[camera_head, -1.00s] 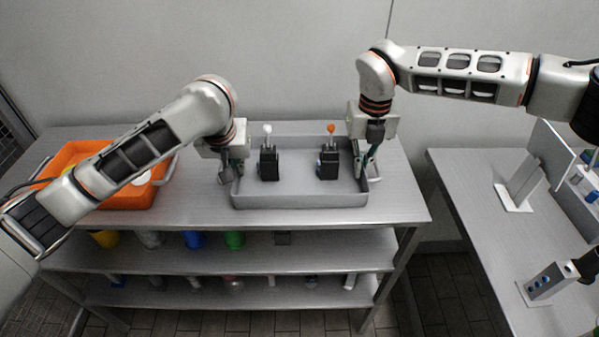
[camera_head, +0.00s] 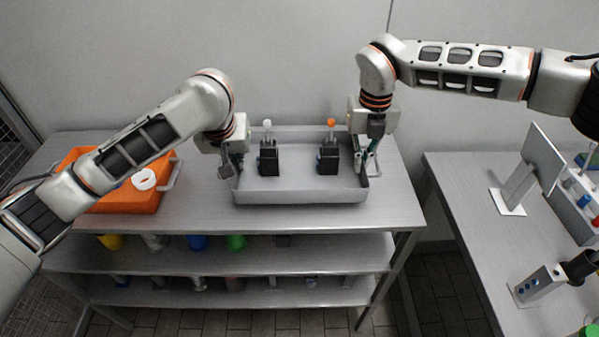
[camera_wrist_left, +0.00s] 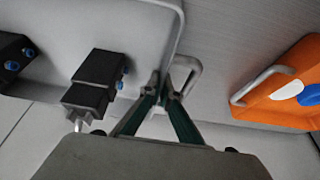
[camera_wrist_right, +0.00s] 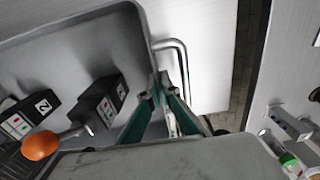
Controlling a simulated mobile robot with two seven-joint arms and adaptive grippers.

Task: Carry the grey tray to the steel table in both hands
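The grey tray (camera_head: 300,196) is level over the top of a grey shelved table (camera_head: 200,212), apparently just clear of it. It carries two upright black blocks, one with a white ball (camera_head: 268,158) and one with an orange ball (camera_head: 328,158). My left gripper (camera_head: 236,170) is at the tray's left end, its fingers (camera_wrist_left: 168,88) closed around the left handle (camera_wrist_left: 187,72). My right gripper (camera_head: 368,165) is at the right end, its fingers (camera_wrist_right: 161,85) closed at the right handle (camera_wrist_right: 172,44). Another grey metal-topped table (camera_head: 460,215) stands at right.
An orange tray (camera_head: 130,200) with a white ring sits left on the shelved table, partly behind my left arm. The right-hand table holds a tilted panel on a stand (camera_head: 535,165), a small block with holes (camera_head: 540,284) and a tube rack (camera_head: 575,205). Its near left part is clear.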

